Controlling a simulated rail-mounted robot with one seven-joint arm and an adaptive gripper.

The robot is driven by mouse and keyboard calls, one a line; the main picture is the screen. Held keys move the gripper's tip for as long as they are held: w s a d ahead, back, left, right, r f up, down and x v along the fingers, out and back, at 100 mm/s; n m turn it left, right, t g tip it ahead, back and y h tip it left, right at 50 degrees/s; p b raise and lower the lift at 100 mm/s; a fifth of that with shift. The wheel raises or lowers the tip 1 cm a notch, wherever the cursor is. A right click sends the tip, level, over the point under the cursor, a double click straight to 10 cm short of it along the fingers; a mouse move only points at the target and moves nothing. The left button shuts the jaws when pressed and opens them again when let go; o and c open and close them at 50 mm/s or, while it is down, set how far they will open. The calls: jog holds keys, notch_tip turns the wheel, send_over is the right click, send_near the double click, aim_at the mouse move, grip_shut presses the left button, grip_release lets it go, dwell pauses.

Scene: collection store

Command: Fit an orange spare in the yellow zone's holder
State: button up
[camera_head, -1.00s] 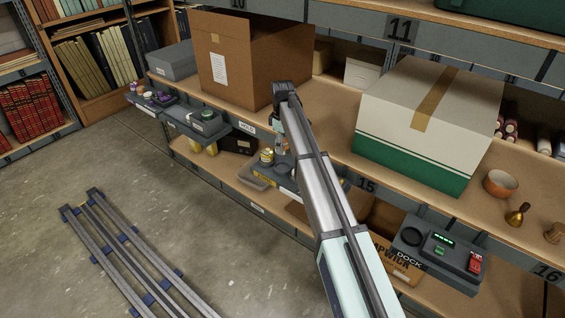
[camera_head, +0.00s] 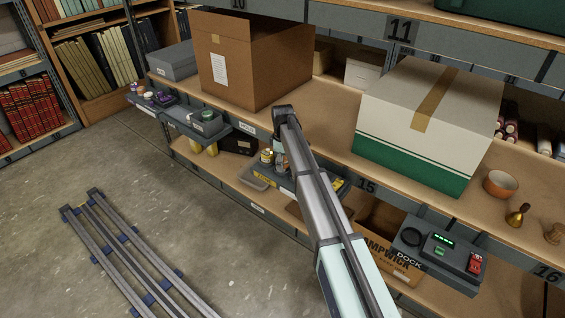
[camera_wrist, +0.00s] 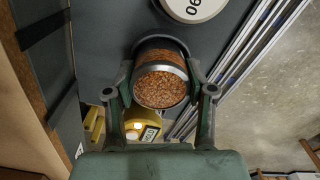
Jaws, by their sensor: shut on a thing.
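In the wrist view my gripper (camera_wrist: 160,80) is shut on a dark-rimmed round canister filled with orange granules, the orange spare (camera_wrist: 161,90). A finger presses on each side of it. Below it in that view is a yellow device (camera_wrist: 146,127) with a lit lamp and a small display. In the head view a grey unit with a yellow label (camera_head: 262,181) sits on the lower shelf, with a small yellow-banded can (camera_head: 267,156) on it. My gripper is mostly hidden behind my arm, close to this unit. I cannot tell where the holder's opening is.
A white numbered disc (camera_wrist: 194,5) is at the top of the wrist view. An open brown box (camera_head: 225,75) and a white-green box (camera_head: 420,125) stand on the shelf above. A dock (camera_head: 438,250) juts out at the right. Floor rails (camera_head: 125,250) lie at the left.

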jog(key=shift+f, duration=0.2)
jog(key=shift+f, duration=0.1)
jog(key=o, duration=1.2)
notch_tip(320, 180, up, 13)
jog(key=shift+f, duration=0.2)
